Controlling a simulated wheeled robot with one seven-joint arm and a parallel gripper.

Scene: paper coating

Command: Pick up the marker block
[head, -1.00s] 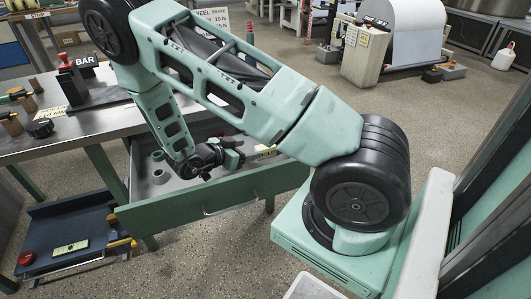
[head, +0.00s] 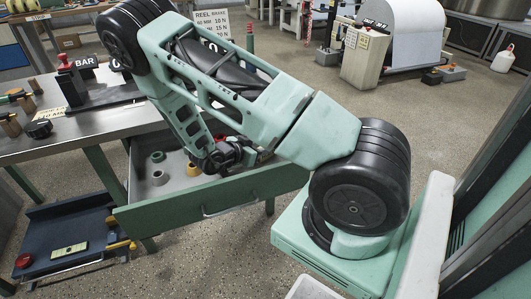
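My gripper (head: 258,157) is down in the open drawer (head: 212,193), near its right end. The dark wrist and my green arm link cover much of it, and its fingers are too small and hidden to tell whether they are open or shut. I cannot make out the marker block now. A small pale labelled piece showed by the fingertips earlier, and that spot is now behind my arm.
The drawer also holds a yellow ring (head: 193,169) and green-grey cups (head: 159,177). The steel bench (head: 95,130) carries a BAR stand (head: 92,80) and wooden-handled tools.

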